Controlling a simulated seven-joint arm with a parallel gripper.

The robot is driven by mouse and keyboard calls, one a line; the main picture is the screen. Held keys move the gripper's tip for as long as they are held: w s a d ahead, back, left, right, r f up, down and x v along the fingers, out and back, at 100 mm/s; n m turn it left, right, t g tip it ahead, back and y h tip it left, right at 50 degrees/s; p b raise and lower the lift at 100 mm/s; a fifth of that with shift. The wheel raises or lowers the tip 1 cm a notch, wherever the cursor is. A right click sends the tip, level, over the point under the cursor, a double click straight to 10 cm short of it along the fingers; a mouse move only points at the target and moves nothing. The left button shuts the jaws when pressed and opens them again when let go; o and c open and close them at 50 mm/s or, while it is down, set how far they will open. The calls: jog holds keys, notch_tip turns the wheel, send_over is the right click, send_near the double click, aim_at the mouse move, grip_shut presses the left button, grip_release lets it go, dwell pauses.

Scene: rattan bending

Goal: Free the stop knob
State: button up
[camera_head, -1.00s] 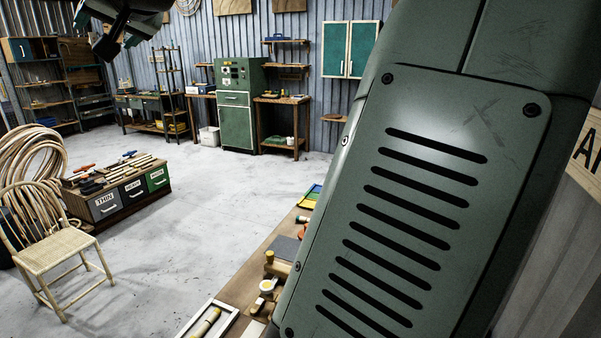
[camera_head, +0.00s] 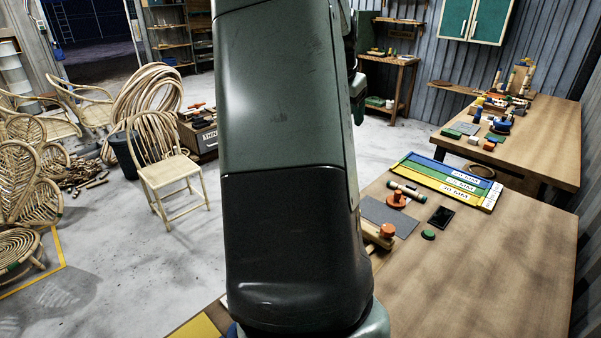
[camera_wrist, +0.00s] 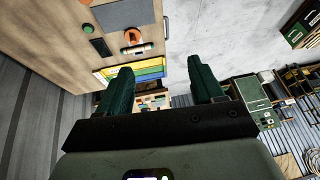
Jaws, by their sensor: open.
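In the head view, an orange knob-like piece (camera_head: 397,199) stands at the edge of a grey mat (camera_head: 383,214) on the near workbench. Another orange knob (camera_head: 387,231) tops a wooden fixture (camera_head: 376,240), partly hidden behind my arm. I cannot tell which is the stop knob. In the wrist view, an orange piece (camera_wrist: 133,36) shows beyond my gripper (camera_wrist: 162,82). My gripper is open, its dark green fingers wide apart with nothing between them. It is well away from the bench pieces.
A blue, green and yellow labelled tray (camera_head: 447,180), a black flat device (camera_head: 440,216), a green oval piece (camera_head: 429,235) and a green-white cylinder (camera_head: 405,187) lie on the bench. The bench's right side is clear. A second table (camera_head: 545,140) stands behind. A rattan chair (camera_head: 165,170) stands left.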

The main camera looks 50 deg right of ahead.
jog(key=s+d+f+m+g+y, duration=0.1)
jog(key=s+d+f+m+y, duration=0.25)
jog(key=s+f, duration=0.65)
jog(key=m+y, duration=0.2)
send_near(387, 228)
jog(key=shift+n+h, duration=0.25)
jog(key=f, duration=0.8)
jog(key=shift+w+a+f, duration=0.1)
jog(key=shift+a+f, duration=0.1)
jog(key=shift+f, duration=0.1)
jog(key=c, duration=1.1)
